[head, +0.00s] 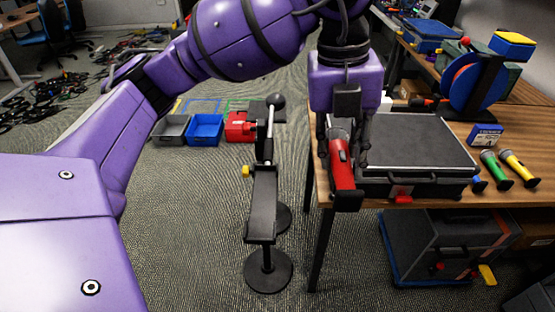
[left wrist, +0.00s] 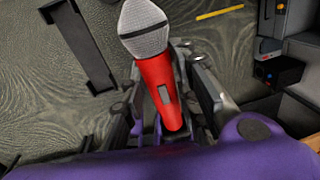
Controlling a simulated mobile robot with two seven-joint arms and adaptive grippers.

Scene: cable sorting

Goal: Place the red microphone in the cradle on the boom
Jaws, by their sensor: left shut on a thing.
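The red microphone (head: 342,174) is between the fingers of my left gripper (head: 344,158), beside the near left corner of the workbench. In the left wrist view the microphone (left wrist: 157,82) shows its silver mesh head, a dark ring and a grey switch on the red body. My left gripper is shut on the body. A stand with a boom stands on the floor left of the gripper, and its long black cradle (head: 262,200) looks empty. The cradle (left wrist: 76,50) also shows at upper left in the left wrist view, apart from the microphone. My right gripper is out of view.
A black case (head: 415,184) stands on the wooden workbench (head: 523,196) just right of the gripper. Green (head: 493,166) and yellow (head: 520,168) microphones lie farther right. Grey, blue (head: 205,129) and red bins sit on the floor behind the stand. Cables lie at far left.

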